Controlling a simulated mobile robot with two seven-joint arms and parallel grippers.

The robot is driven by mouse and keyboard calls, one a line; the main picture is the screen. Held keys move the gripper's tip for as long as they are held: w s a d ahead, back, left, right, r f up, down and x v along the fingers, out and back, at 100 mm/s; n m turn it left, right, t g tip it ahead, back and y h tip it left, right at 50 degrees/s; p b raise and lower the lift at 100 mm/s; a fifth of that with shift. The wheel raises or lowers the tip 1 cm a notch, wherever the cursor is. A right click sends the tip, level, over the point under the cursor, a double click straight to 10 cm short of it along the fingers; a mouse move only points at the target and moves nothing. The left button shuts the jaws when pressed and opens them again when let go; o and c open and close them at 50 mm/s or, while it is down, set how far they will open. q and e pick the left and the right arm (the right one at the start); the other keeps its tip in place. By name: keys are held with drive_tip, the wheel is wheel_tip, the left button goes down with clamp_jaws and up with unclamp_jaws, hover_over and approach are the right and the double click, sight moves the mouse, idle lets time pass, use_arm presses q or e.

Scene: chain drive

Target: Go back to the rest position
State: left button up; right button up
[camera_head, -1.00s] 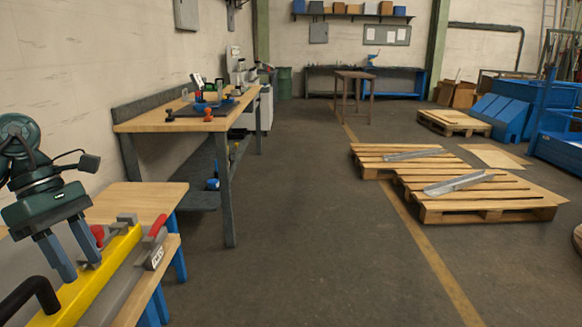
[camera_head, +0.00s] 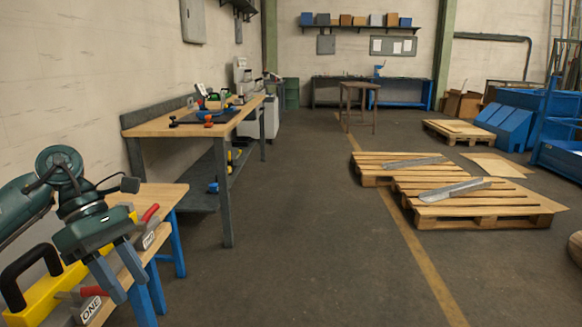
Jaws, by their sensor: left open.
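My left gripper (camera_head: 120,275) hangs at the lower left, pointing down, with its two grey fingers apart and nothing seen between them. It is in front of the near workbench (camera_head: 160,194) in the picture, over its right edge. A yellow bar-shaped tool with a black handle (camera_head: 45,291) lies at the bench's near end, partly hidden behind my arm. Grey blocks with red parts and white labels lie beside it, one reading "ONE" (camera_head: 88,308). My right gripper is out of view.
A second workbench (camera_head: 160,127) with tools stands farther along the left wall. Wooden pallets (camera_head: 490,213) with metal profiles lie at the right. Blue metal bins (camera_head: 503,122) stand at the far right. The floor (camera_head: 300,230) in the middle is clear.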

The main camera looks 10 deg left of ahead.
use_arm(q)
drive_tip(key=s+d+f+n+t+h, duration=0.1)
drive_tip(key=d+f+n+t+h, duration=0.15)
drive_tip(key=d+n+h, duration=0.7)
drive_tip(key=s+d+f+n+t+h, duration=0.1)
drive_tip(key=d+n+t+h, duration=0.45)
drive_tip(key=d, duration=0.75)
drive_tip(key=s+a+f+n+t+y, duration=0.25)
drive_tip(key=f+n+y, duration=0.35)
drive_tip(key=n, duration=0.6)
drive_tip(key=s+a+f+n+t+y, duration=0.1)
drive_tip(key=s+f+n+t+y, duration=0.15)
drive_tip(key=f+n+y, duration=0.65)
drive_tip(key=s+a+f+n+t+y, duration=0.1)
drive_tip(key=s+f+n+t+y, duration=0.2)
drive_tip(key=n, duration=1.1)
drive_tip(key=r+g+p, duration=0.1)
drive_tip(key=p, duration=0.6)
drive_tip(key=r+g+p, duration=0.2)
drive_tip(key=p, duration=0.6)
drive_tip(key=shift+w+a, duration=0.1)
drive_tip(key=shift+a, duration=0.3)
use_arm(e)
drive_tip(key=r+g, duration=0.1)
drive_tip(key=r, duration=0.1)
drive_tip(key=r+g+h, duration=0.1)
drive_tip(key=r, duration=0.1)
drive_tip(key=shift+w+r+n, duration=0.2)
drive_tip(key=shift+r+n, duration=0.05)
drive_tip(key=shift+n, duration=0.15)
